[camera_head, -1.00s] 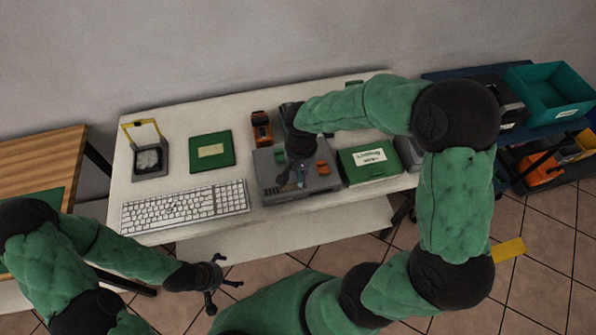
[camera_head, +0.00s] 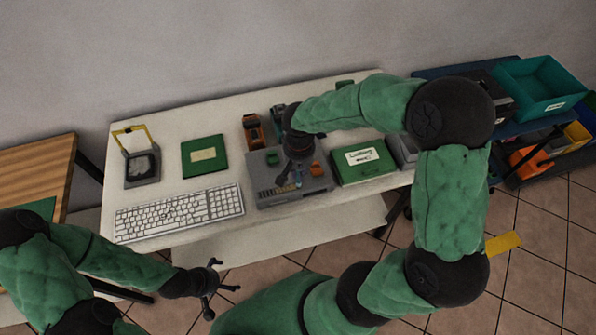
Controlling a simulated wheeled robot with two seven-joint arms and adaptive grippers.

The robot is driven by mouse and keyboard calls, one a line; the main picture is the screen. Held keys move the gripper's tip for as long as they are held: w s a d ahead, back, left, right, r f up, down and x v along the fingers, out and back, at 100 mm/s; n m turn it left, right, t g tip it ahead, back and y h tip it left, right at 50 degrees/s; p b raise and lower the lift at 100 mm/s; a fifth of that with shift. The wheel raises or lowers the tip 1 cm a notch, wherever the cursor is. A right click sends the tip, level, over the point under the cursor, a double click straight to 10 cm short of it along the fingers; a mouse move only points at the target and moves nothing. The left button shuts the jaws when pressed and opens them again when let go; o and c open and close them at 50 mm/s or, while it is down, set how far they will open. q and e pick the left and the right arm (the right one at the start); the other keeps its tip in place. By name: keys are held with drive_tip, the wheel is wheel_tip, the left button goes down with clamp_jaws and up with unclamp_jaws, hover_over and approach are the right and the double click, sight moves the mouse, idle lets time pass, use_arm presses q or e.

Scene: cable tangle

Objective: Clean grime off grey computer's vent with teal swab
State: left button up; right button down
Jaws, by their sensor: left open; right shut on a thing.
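The grey computer (camera_head: 259,163) lies flat on the white table, with orange and green pieces on its top. Its vent (camera_head: 272,193) is a slotted strip along the front left edge, with brownish marks that look like grime. My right gripper (camera_head: 296,176) points down over the computer's front middle, just right of the marked slots. It is shut on a thin bluish piece, likely the teal swab (camera_head: 297,180), mostly hidden by the fingers. I cannot tell whether its tip touches the vent. My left gripper (camera_head: 222,281) is open and empty, low in front of the table.
A white keyboard (camera_head: 180,212) lies left of the computer. A green box (camera_head: 362,163) is close on its right. An orange tool (camera_head: 252,130) stands behind it. A green book (camera_head: 204,156) and a yellow-framed stand (camera_head: 142,167) are further left.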

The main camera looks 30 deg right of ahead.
drive_tip(key=shift+r, duration=0.15)
drive_tip(key=shift+r+p, duration=2.6)
drive_tip(key=shift+r, duration=0.85)
drive_tip(key=shift+f, duration=0.2)
drive_tip(key=shift+w+f+b, duration=0.1)
drive_tip(key=shift+f+b, duration=2)
drive_tip(key=shift+f, duration=0.7)
drive_tip(key=shift+f+b, duration=0.45)
drive_tip(key=shift+f, duration=0.15)
drive_tip(key=shift+w+a+r, duration=0.1)
drive_tip(key=shift+a, duration=0.55)
